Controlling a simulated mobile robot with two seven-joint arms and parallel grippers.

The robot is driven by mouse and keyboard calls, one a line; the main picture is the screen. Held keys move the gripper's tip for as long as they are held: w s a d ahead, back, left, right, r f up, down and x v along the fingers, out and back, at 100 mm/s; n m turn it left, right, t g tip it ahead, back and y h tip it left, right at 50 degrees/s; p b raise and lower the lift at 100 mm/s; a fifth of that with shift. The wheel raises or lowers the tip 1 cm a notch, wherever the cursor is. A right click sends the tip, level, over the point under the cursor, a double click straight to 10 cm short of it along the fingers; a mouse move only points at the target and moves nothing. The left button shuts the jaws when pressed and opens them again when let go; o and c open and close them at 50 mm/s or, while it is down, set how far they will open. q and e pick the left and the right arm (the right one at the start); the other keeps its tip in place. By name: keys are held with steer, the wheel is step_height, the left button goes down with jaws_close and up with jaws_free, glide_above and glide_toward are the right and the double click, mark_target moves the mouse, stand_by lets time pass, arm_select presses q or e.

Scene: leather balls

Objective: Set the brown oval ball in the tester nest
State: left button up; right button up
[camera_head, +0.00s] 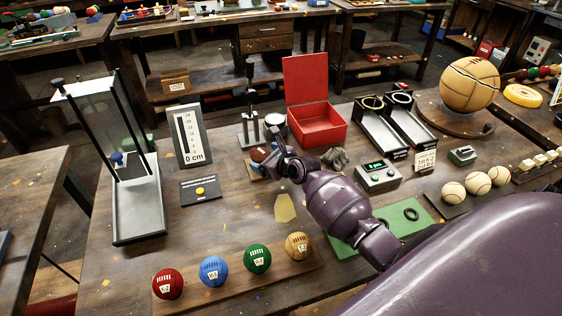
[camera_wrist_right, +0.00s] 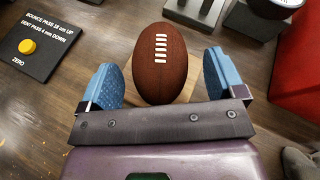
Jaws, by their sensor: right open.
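The brown oval ball (camera_wrist_right: 160,62) with white laces lies between the two blue finger pads of my right gripper (camera_wrist_right: 163,85) in the right wrist view. The pads stand apart, and a gap shows on either side of the ball. In the head view the ball (camera_head: 259,154) is partly hidden by my right gripper (camera_head: 268,163); a light wooden piece shows under it. A metal press-like stand (camera_head: 250,130) is just behind the ball, and a tall clear-walled frame tester (camera_head: 137,205) stands at the left. I cannot tell which holds the nest. My left gripper is not in view.
An open red box (camera_head: 318,125) is behind my right gripper. A row of coloured balls (camera_head: 214,271) lines the front edge. A sign panel with a yellow button (camera_head: 200,192) lies left of the ball. The bench between the panel and coloured balls is mostly clear.

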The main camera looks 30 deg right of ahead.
steer(key=p+v, duration=0.2)
steer(key=v, duration=0.9)
steer(key=shift+s, duration=0.15)
